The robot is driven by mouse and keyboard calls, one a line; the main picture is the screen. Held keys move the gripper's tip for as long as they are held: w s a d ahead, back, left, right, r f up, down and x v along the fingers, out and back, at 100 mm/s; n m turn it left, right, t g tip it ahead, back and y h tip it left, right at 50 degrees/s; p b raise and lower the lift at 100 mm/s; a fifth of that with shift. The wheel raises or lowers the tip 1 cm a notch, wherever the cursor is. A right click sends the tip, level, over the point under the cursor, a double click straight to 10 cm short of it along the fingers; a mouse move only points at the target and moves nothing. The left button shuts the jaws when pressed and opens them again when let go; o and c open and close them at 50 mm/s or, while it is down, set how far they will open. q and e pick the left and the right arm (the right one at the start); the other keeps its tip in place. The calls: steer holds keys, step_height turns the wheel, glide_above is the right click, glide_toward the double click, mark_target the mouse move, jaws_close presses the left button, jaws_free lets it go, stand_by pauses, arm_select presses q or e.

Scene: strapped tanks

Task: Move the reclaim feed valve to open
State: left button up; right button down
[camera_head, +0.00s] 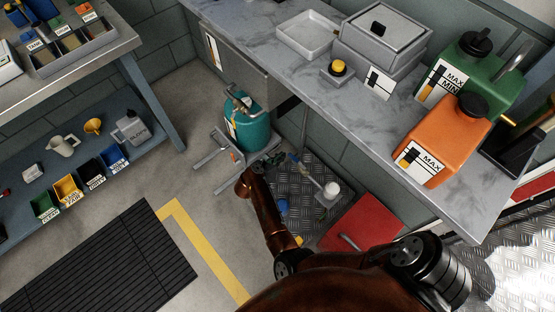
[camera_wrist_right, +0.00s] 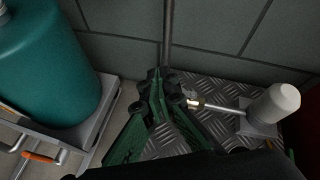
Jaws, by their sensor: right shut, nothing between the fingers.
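A thin upright pipe (camera_wrist_right: 168,35) runs down the wall to a dark fitting behind my fingertips. A brass fitting (camera_wrist_right: 194,103) and a pale metal rod lead right from there to a white cylinder (camera_wrist_right: 275,103); the white cylinder also shows in the head view (camera_head: 331,190). I cannot tell which part is the reclaim feed valve's handle or how it is set. My right gripper (camera_wrist_right: 157,85) is shut and empty, its green fingers at the fitting; contact is unclear. In the head view it (camera_head: 262,165) reaches down beside the teal tank. My left gripper is not in view.
The teal tank (camera_head: 248,130) stands on a metal stand left of my right gripper. A red panel (camera_head: 365,222) lies right of the tread plate (camera_head: 290,182). The marble counter (camera_head: 285,60) overhangs above, with orange (camera_head: 450,130) and green containers. Open floor lies left.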

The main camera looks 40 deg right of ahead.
mark_target(297, 161)
steer(key=a+f+m+g+y+b, duration=0.25)
steer(key=a+f+m+b, duration=0.2)
steer(key=f, duration=0.35)
steer(key=b+x, duration=0.4)
steer(key=x, duration=0.5)
steer(key=shift+w+d+f, duration=0.1)
steer(key=shift+f, duration=0.15)
steer(key=shift+w+d+r+b, duration=0.1)
steer(key=shift+d+b, duration=0.25)
steer(key=shift+d, duration=0.25)
steer(key=shift+w+d+b, duration=0.15)
steer(key=shift+d+b, duration=0.2)
steer(key=shift+d, duration=0.25)
steer(key=shift+w+d+r, duration=0.2)
steer(key=shift+d, duration=0.45)
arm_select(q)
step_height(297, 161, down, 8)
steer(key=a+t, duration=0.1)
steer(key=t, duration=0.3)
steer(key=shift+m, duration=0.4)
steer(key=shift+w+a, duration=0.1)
